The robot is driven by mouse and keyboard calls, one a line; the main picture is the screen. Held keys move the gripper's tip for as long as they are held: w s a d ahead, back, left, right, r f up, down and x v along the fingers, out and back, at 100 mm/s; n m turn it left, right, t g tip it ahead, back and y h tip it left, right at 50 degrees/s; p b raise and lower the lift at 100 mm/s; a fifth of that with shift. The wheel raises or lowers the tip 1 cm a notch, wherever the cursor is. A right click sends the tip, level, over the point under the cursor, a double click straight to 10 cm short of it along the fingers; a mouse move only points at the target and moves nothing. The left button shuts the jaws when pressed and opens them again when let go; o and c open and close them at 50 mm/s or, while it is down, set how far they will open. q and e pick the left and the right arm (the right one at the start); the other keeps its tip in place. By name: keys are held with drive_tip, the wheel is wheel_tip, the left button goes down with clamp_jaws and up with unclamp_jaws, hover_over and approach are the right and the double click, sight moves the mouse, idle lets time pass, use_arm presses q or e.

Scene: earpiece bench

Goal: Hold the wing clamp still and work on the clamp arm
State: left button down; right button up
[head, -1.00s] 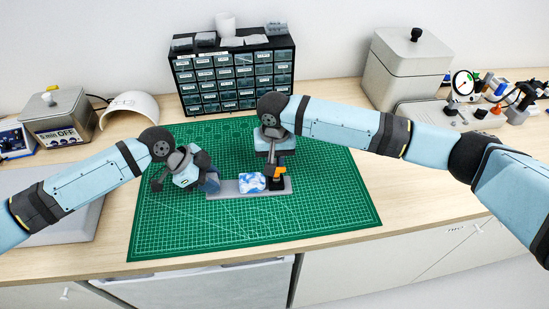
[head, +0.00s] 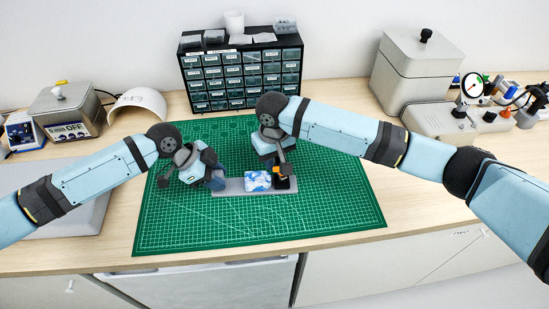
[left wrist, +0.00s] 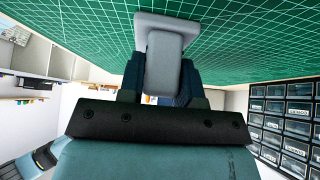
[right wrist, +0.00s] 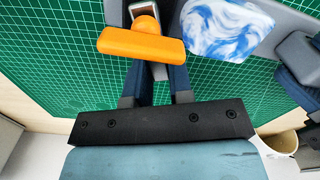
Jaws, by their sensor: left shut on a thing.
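The wing clamp has a flat grey base bar (head: 232,187) on the green mat. A blue-and-white marbled wing piece (head: 258,181) lies on it and also shows in the right wrist view (right wrist: 228,28). The orange clamp arm (right wrist: 140,44) with its round knob is at the bar's right end. My left gripper (head: 217,181) is shut on the grey upright block (left wrist: 163,62) at the bar's left end. My right gripper (right wrist: 147,20) is over the right end, its fingers apart on either side of the clamp's post; the orange arm crosses in front of them.
The green cutting mat (head: 330,205) is clear in front and to the right. A drawer cabinet (head: 240,78) stands behind it. A grey lidded box (head: 415,75) is at back right, and a grey tray (head: 65,205) lies at left under my left arm.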

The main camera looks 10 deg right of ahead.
drive_tip(key=o, duration=0.4)
drive_tip(key=shift+c, duration=0.2)
drive_tip(key=shift+a, duration=0.1)
